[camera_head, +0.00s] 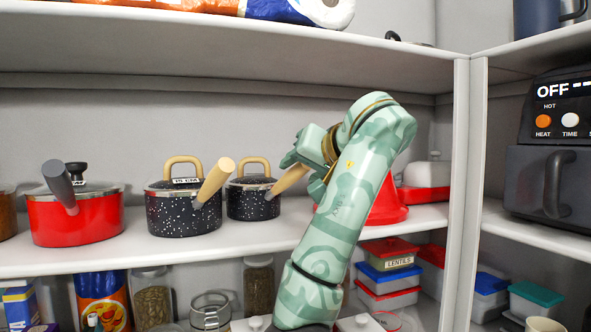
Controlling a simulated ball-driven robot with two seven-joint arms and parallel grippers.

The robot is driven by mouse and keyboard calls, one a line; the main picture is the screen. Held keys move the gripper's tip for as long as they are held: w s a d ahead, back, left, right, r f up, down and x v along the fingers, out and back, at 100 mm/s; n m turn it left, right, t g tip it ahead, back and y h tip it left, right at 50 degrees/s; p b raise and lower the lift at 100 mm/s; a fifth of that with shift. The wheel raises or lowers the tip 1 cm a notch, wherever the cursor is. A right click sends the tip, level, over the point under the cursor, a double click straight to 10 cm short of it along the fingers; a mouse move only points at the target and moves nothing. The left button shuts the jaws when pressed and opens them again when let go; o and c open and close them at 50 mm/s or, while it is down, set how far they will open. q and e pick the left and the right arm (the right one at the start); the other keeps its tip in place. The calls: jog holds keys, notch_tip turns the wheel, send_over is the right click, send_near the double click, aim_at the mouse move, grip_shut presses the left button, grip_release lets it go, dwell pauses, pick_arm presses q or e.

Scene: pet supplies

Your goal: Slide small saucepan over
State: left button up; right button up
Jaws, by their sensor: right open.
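The small saucepan (252,203) is dark with white speckles, a lid and a tan lid handle. It stands on the middle shelf (130,251), its tan handle pointing up and right toward my arm. A larger saucepan of the same look (182,213) stands to its left. My right gripper (289,160) is open, above and to the right of the small saucepan's body, close to its handle. I cannot tell whether they touch. My arm hides the handle's far end and part of the shelf. My left gripper is not in view.
A red saucepan (85,218) stands further left. A red cone-shaped object (389,208) and a red-and-white butter dish (425,190) are behind and right of my arm. Jars and stacked containers (388,277) fill the shelf below. A shelf upright (462,170) stands at right.

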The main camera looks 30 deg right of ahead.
jog(key=x, duration=0.2)
jog(key=shift+w+a+p, duration=0.2)
jog(key=shift+w+p, duration=0.1)
jog(key=shift+w, duration=0.05)
jog(key=shift+w+d+f, duration=0.1)
jog(key=shift+w+f, duration=0.05)
jog(key=shift+w, duration=0.15)
grip_shut()
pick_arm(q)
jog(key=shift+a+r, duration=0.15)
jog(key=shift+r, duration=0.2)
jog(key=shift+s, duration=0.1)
pick_arm(e)
jog(key=shift+s+d, duration=0.1)
